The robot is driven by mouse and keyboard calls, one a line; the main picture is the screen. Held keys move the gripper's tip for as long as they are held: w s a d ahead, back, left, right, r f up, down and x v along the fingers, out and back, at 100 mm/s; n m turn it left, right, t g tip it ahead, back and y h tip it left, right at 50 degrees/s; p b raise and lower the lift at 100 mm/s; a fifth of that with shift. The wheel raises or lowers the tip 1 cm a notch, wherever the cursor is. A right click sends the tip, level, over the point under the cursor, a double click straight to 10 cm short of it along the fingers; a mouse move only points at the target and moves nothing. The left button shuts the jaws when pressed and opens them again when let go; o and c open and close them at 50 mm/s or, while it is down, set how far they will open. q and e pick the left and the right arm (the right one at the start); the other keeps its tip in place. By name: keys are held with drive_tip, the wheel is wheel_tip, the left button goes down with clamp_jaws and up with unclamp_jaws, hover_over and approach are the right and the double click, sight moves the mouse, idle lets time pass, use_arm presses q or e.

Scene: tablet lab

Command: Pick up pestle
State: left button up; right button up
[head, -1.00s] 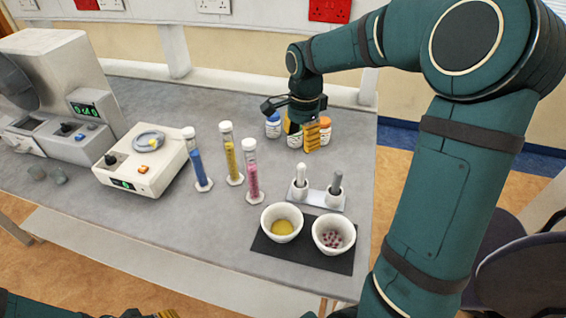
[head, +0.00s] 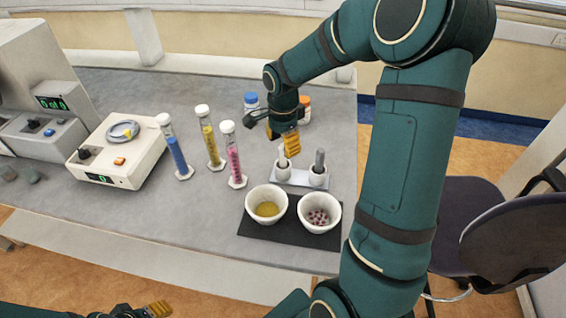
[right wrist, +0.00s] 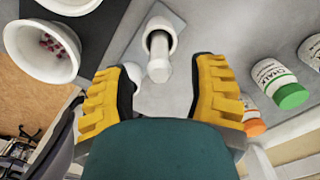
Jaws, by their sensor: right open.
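A pale pestle (head: 283,160) and a grey pestle (head: 319,159) stand upright in the two cups of a white holder (head: 299,183). My right gripper (head: 274,132) is open just above and behind the pale pestle and partly covers its top. In the right wrist view, a pale pestle (right wrist: 158,68) stands in its cup, in line with the gap between the open yellow fingers (right wrist: 162,95). Nothing is held there. My left gripper (head: 140,311) shows only partly at the bottom edge; its opening is unclear.
Two white mortars, one with yellow contents (head: 250,205) and one with pink pellets (head: 305,204), stand on a black mat (head: 287,240) in front of the holder. Several tubes stand left, including the pink tube (head: 233,160). Bottles (head: 251,101) stand behind the gripper.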

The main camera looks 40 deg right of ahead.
sight(283, 161)
use_arm(q)
drive_tip(key=shift+f, duration=0.2)
use_arm(e)
drive_tip(key=shift+f, duration=1.55)
drive_tip(key=shift+o, duration=0.2)
clamp_jaws()
